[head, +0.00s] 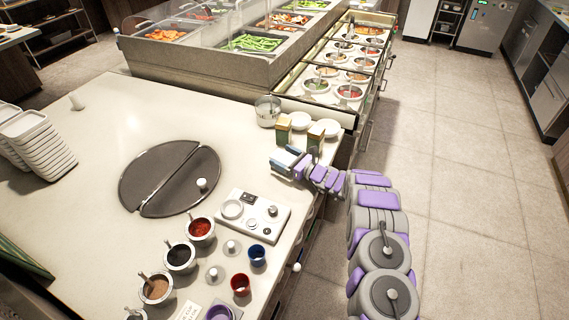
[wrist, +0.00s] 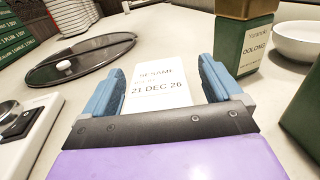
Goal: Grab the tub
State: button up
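My gripper (head: 280,158) is over the right side of the counter, below two green-and-gold tins. In the wrist view its two blue fingers (wrist: 160,85) are wide apart. A white labelled piece (wrist: 158,85) reading "SESAME" and "21 DEC 26" shows between them; I cannot tell whether it is a tub's label or a loose card, nor whether the fingers touch it. Metal sauce tubs with spoons stand at the counter's front: red (head: 201,230), black (head: 180,256) and brown (head: 156,287). Which one is the task's tub is unclear.
A tin marked "OOLONG" (wrist: 242,45) stands close right of my fingers, with a white bowl (wrist: 302,40) beyond. A dark round plate (head: 170,178) lies mid-counter. A white device (head: 252,215) and small cups stand nearer.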

jog(key=shift+a, duration=0.55)
jog(key=c, duration=0.5)
jog(key=shift+d, duration=0.6)
jog(key=c, duration=0.6)
jog(key=shift+a, duration=0.1)
jog(key=shift+c, duration=1.3)
jog(key=shift+a, duration=0.3)
jog(key=shift+c, duration=1.3)
